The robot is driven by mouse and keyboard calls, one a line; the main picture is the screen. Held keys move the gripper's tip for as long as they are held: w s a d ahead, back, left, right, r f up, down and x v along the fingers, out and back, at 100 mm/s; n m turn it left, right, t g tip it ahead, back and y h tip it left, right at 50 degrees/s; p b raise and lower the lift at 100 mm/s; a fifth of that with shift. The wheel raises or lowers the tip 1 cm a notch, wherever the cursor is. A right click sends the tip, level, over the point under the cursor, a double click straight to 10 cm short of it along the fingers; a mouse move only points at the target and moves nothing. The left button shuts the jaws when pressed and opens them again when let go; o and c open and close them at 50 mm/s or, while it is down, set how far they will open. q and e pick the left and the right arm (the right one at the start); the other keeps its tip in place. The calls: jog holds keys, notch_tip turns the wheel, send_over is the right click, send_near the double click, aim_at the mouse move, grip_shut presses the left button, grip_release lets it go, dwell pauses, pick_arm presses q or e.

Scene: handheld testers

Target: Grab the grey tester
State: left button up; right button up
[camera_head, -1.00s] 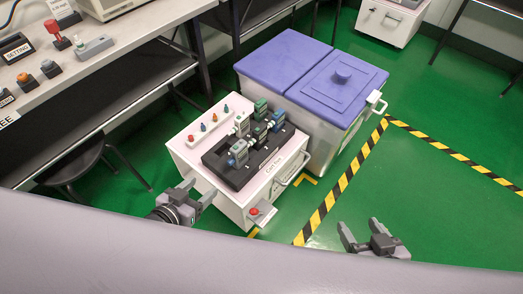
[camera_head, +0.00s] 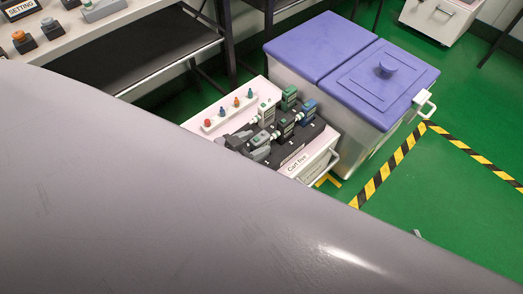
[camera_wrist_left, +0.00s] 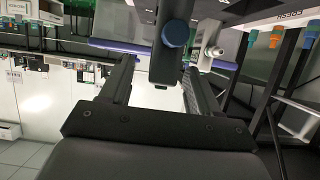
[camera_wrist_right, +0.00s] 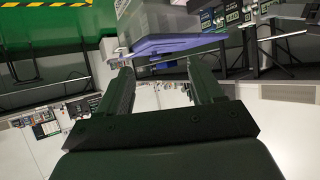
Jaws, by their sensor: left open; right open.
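Several handheld testers stand in a black tray (camera_head: 296,152) on a white cart. A grey tester with a greenish screen (camera_head: 260,147) is at the tray's near left; a paler one (camera_head: 266,113) stands behind it. I cannot tell which is meant. My left gripper (camera_head: 238,139) is open at the tray's left side, beside the near grey tester. In the left wrist view a dark grey body with a blue round cap (camera_wrist_left: 175,34) shows ahead of the open fingers (camera_wrist_left: 158,70); contact is unclear. My right gripper (camera_wrist_right: 160,78) is open and empty, away from the cart.
Green (camera_head: 289,97) and blue (camera_head: 305,110) testers crowd the tray. A large bin with purple lids (camera_head: 345,80) stands right of the cart. My own body hides the foreground.

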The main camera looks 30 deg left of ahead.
aim_at(265, 137)
pick_arm(q)
jog(key=b+x, duration=0.1)
jog(key=x, duration=0.2)
jog(key=shift+w+b, duration=0.3)
jog(key=shift+b, duration=0.05)
jog(key=shift+w+d+f, duration=0.15)
jog(key=shift+w+f, duration=0.05)
jog(key=shift+w, duration=0.4)
pick_arm(e)
jog(key=shift+w+a+f+y, duration=0.1)
jog(key=shift+w+a+y, duration=0.15)
jog(key=shift+a, duration=0.15)
jog(key=shift+w+a+f+y, duration=0.1)
jog(key=shift+a+y, duration=0.15)
jog(key=shift+a, duration=0.1)
jog(key=shift+r, duration=0.1)
pick_arm(q)
grip_shut()
